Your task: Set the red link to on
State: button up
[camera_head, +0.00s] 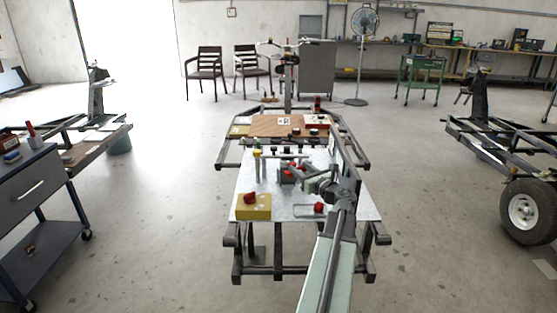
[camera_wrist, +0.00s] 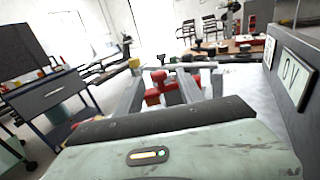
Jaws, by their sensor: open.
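A red link (camera_wrist: 168,88) shows in the wrist view just beyond my gripper (camera_wrist: 160,95), among grey bars. In the head view, a small red part (camera_head: 298,173) beside my gripper (camera_head: 290,172) appears to be the same link, partly hidden by my arm. My gripper is open, with nothing seen held in it. I cannot tell whether it touches the link. The link's setting cannot be read.
On the metal table (camera_head: 245,180), a yellow box (camera_head: 253,212) with a red knob (camera_head: 250,198) stands at front left. Another red part (camera_head: 318,208) is at front right. A yellow-topped post (camera_head: 257,157) stands on the left. A blue cabinet (camera_head: 35,190) is farther left; floor between is clear.

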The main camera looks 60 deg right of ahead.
jog(key=x, duration=0.8)
jog(key=shift+a, duration=0.15)
grip_shut()
dwell(1.2)
